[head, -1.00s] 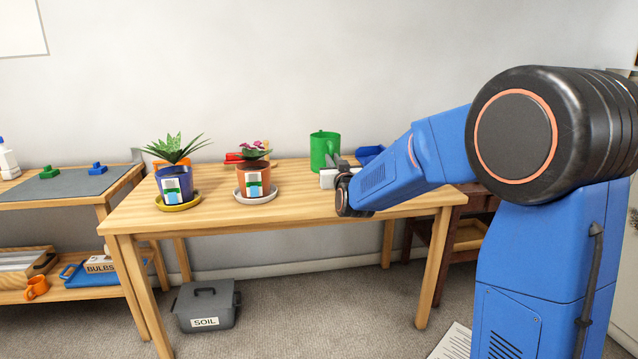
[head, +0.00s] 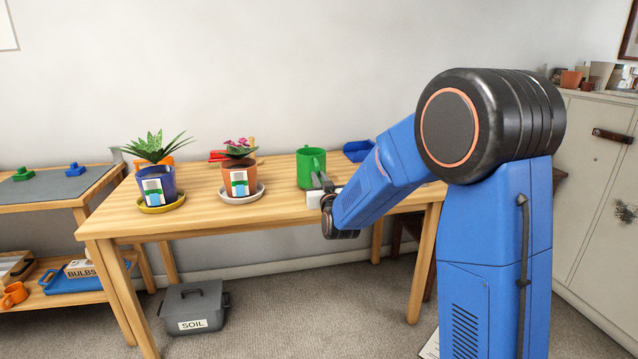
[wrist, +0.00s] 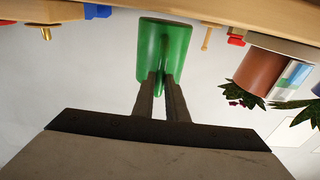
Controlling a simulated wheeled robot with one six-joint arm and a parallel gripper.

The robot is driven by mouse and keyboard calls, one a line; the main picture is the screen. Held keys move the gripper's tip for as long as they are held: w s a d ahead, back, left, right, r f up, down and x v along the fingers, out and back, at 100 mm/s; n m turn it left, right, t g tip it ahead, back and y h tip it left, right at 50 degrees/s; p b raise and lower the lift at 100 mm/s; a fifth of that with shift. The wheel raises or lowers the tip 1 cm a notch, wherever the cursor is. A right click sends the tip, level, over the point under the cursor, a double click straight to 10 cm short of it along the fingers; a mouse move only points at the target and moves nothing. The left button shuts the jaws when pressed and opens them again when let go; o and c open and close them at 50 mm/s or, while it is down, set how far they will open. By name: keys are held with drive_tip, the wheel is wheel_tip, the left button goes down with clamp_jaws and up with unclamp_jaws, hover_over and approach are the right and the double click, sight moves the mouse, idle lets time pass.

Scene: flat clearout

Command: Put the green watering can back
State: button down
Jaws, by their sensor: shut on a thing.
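The green watering can (head: 311,165) is a plain upright green vessel at the right part of the wooden table (head: 282,212), right of the potted plants. My gripper (head: 322,184) reaches it from the front and is shut on its handle. In the wrist view the can (wrist: 150,48) appears upside down, with both fingers (wrist: 163,78) closed on the handle. The can's base is close to the tabletop; I cannot tell whether it touches.
A blue pot (head: 158,188) on a yellow saucer and a terracotta pot (head: 239,182) on a pale saucer stand left of the can. A blue bin (head: 358,150) is behind right. A grey soil box (head: 193,307) stands on the floor. A cabinet (head: 602,180) is at right.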

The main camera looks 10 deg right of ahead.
drive_tip(key=shift+f, duration=0.65)
drive_tip(key=c, duration=1.8)
unclamp_jaws()
drive_tip(key=shift+o, duration=0.2)
drive_tip(key=s+d+f+g, duration=0.2)
drive_tip(key=s+g, duration=0.2)
drive_tip(key=s, duration=1.4)
drive_tip(key=s+d+f+g, duration=0.2)
drive_tip(key=s+g, duration=0.3)
drive_tip(key=s, duration=1.3)
drive_tip(key=s+d+f+g, duration=0.2)
drive_tip(key=s+g, duration=0.3)
drive_tip(key=s, duration=1.4)
drive_tip(key=shift+d+f, duration=0.35)
drive_tip(key=shift+d, duration=0.15)
drive_tip(key=shift+w, duration=0.1)
